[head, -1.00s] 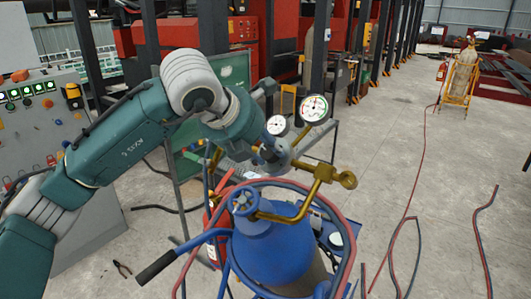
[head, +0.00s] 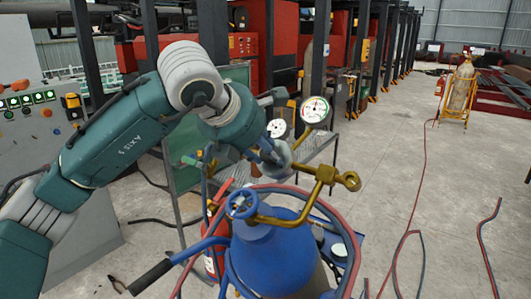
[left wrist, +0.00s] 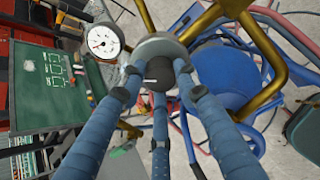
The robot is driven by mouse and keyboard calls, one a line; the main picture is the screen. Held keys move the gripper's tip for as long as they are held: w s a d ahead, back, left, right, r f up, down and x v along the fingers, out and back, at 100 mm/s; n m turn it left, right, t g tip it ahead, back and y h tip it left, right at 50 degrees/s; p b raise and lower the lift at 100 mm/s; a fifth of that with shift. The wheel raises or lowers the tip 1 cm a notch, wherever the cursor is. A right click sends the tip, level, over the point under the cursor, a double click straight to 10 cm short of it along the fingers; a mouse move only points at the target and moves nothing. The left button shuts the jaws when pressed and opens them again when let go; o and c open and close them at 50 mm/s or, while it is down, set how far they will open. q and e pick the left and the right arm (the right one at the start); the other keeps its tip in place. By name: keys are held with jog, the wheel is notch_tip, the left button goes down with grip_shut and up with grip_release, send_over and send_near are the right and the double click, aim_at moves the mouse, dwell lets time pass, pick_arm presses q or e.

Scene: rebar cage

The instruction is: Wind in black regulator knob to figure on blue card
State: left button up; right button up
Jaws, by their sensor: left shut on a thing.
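The black regulator knob (left wrist: 160,72), with a white mark on it, is in the middle of the left wrist view. My left gripper (left wrist: 160,88) has its blue fingers closed around the knob. In the head view my left gripper (head: 272,158) is at the brass regulator (head: 325,174), and the knob is hidden there. Two round white gauges (head: 315,109) (head: 277,128) stand above the regulator. One gauge also shows in the left wrist view (left wrist: 104,40); its figures are too small to read. I cannot make out a blue card. My right gripper is not in view.
A blue gas cylinder (head: 270,262) with a blue handwheel (head: 241,205) stands below the regulator, ringed by red and blue hoses. A red extinguisher (head: 213,262) is beside it. A green board (left wrist: 48,85) stands close by. Hoses lie across the open floor at right.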

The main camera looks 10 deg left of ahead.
pick_arm(q)
jog(key=o, duration=1.2)
jog(key=shift+c, duration=0.2)
jog(key=shift+s+r, duration=0.1)
jog(key=shift+r, duration=0.05)
jog(key=v, duration=1.2)
